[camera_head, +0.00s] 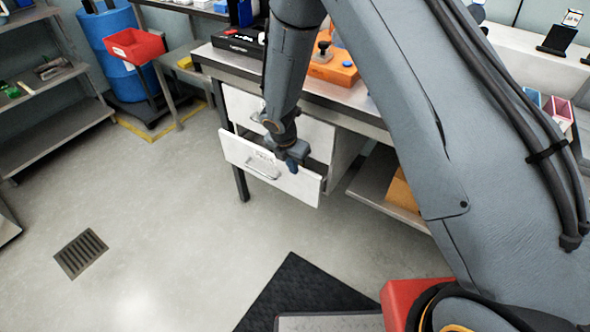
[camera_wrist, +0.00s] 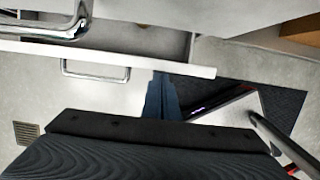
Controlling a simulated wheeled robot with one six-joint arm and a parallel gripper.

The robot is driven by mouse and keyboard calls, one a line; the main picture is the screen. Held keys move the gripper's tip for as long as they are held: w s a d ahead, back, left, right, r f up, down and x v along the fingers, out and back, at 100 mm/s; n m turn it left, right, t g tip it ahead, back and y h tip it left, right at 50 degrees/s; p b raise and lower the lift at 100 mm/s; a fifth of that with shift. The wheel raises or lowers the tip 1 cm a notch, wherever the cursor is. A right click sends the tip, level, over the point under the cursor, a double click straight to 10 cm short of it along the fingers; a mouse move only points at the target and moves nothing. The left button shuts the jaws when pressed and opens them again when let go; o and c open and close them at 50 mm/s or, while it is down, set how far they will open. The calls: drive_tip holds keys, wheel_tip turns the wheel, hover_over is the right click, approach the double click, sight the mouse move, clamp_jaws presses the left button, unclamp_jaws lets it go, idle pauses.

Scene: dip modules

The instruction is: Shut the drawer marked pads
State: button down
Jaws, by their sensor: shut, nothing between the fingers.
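The lower white drawer (camera_head: 235,150) under the workbench stands pulled out. Its front has a metal handle (camera_head: 262,170) and a small label above it that looks like "PADS", partly blurred. My gripper (camera_head: 295,163) is shut and empty, pointing down at the right part of this drawer front. In the wrist view my shut fingertips (camera_wrist: 162,98) are just on the outer side of the drawer's front panel (camera_wrist: 190,67), to the right of its handle (camera_wrist: 95,71). I cannot tell whether they touch it.
An upper white drawer (camera_head: 310,135) sits above, apparently shut. The workbench top (camera_head: 350,97) carries an orange control box (camera_head: 335,66). An open shelf (camera_head: 385,185) is at right. The floor (camera_head: 170,220) in front is clear, with a drain grate (camera_head: 81,254) and black mat (camera_head: 290,290).

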drive_tip(key=shift+w+d, duration=0.8)
drive_tip(key=shift+w, duration=0.25)
drive_tip(key=shift+s+a, duration=0.1)
drive_tip(key=shift+a, duration=0.05)
